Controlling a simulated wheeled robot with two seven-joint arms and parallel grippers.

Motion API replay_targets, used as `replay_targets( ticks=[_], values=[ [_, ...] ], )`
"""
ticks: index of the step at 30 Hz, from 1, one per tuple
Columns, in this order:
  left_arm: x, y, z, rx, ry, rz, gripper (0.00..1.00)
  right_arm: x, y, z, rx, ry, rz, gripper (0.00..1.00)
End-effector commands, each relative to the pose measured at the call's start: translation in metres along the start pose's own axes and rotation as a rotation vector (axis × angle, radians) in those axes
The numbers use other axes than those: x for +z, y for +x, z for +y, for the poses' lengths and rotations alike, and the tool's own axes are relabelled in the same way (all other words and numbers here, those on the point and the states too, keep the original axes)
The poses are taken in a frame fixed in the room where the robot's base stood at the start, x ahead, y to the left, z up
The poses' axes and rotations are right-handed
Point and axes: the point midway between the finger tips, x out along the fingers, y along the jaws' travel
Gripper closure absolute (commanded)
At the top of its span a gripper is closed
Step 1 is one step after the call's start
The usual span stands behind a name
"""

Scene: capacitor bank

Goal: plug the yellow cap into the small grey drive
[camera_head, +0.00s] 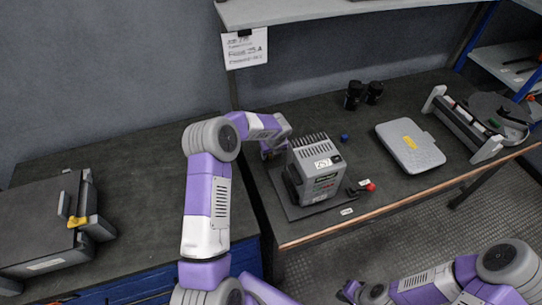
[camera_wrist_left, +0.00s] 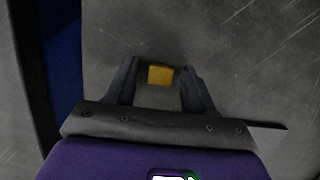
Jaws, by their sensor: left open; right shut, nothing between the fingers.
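The yellow cap (camera_wrist_left: 160,75) shows in the left wrist view as a small yellow block between the two dark fingers of my left gripper (camera_wrist_left: 159,68). The fingers are open, with a gap on each side of it. In the head view my left gripper (camera_head: 268,152) is low over the dark bench, just left of the small grey drive (camera_head: 322,182). The cap is mostly hidden there. The drive stands upright, with a finned top and a white label. My right gripper (camera_head: 349,290) is shut and empty at the bottom edge.
A small blue cap (camera_head: 344,137) lies behind the drive, and a red knob (camera_head: 371,187) sits at its right. Two black cylinders (camera_head: 354,95) and a grey case (camera_head: 410,145) stand on the bench (camera_head: 300,115). A larger grey unit (camera_head: 40,225) stands far left. A shelf (camera_head: 300,12) overhangs the back.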

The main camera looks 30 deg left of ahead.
Motion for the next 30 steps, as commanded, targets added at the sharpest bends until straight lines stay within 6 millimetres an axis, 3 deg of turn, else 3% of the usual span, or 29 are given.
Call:
replay_targets(
  ticks=[7, 17, 26, 30],
  values=[
    [0.0, -0.001, 0.0, 0.0, 0.0, -0.001, 0.5, 0.0, 0.0, 0.0, 0.0, 0.0, 0.0, 1.0],
    [0.0, -0.001, 0.0, 0.0, 0.0, -0.001, 1.0, 0.0, 0.0, 0.0, 0.0, 0.0, 0.0, 1.0],
    [0.001, -0.004, 0.0, -0.001, 0.0, -0.001, 1.0, 0.0, -0.001, -0.001, 0.0, 0.0, 0.0, 1.0],
    [0.008, -0.022, -0.001, -0.003, -0.001, -0.005, 1.0, 0.0, -0.007, -0.003, 0.0, 0.0, 0.0, 1.0]
  ],
)
